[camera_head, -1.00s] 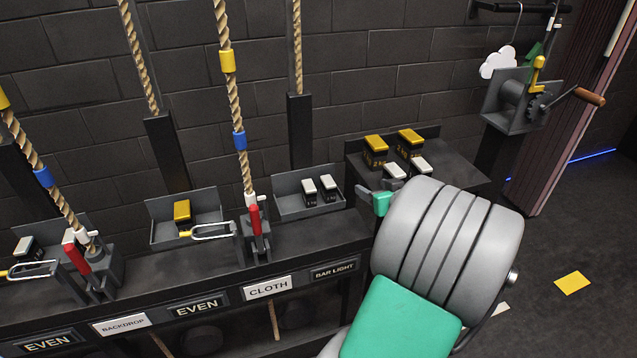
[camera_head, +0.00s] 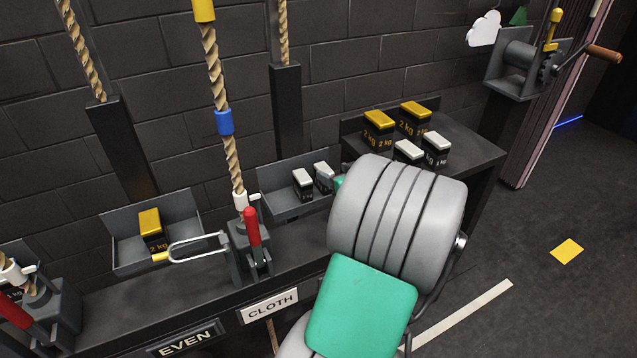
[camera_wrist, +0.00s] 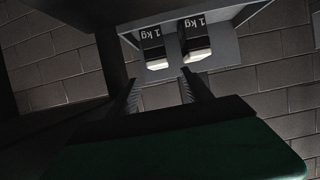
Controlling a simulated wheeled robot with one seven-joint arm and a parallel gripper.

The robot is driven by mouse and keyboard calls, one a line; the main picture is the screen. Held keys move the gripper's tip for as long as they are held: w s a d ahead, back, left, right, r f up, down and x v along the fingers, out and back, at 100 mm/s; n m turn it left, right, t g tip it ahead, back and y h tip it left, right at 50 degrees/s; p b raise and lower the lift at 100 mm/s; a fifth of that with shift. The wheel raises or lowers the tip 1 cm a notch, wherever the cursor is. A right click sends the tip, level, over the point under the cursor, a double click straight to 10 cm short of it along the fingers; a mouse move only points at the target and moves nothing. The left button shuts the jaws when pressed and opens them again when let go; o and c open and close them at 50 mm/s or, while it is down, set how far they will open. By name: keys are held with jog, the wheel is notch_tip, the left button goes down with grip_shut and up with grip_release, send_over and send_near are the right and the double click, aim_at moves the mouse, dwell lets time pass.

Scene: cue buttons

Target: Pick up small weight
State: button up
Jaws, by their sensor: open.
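Two small white-topped weights, the left one (camera_head: 303,184) and the right one (camera_head: 323,178), stand side by side in a grey tray (camera_head: 270,207) on the rail. In the wrist view the left weight (camera_wrist: 152,50) and right weight (camera_wrist: 195,40) both read 1 kg. My gripper (camera_wrist: 161,80) is open and empty, its two fingers pointing at the tray. The left fingertip is just below the left weight and the right one just below the right weight; contact cannot be told. In the head view my arm hides most of the gripper.
Two yellow-topped 2 kg weights (camera_head: 378,130) and two more white-topped weights (camera_head: 408,152) stand on the shelf (camera_head: 470,150) at right. Left of the tray are a red-handled rope lock (camera_head: 253,235), a rope (camera_head: 215,75) and another tray with a yellow-topped weight (camera_head: 150,228).

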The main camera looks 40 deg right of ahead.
aim_at(323, 167)
jog(key=b+x, duration=0.1)
jog(key=x, duration=0.6)
jog(key=shift+f, duration=0.25)
jog(key=shift+c, duration=0.6)
grip_shut()
dwell(0.3)
jog(key=shift+w+d+r, duration=0.1)
jog(key=shift+r, duration=0.15)
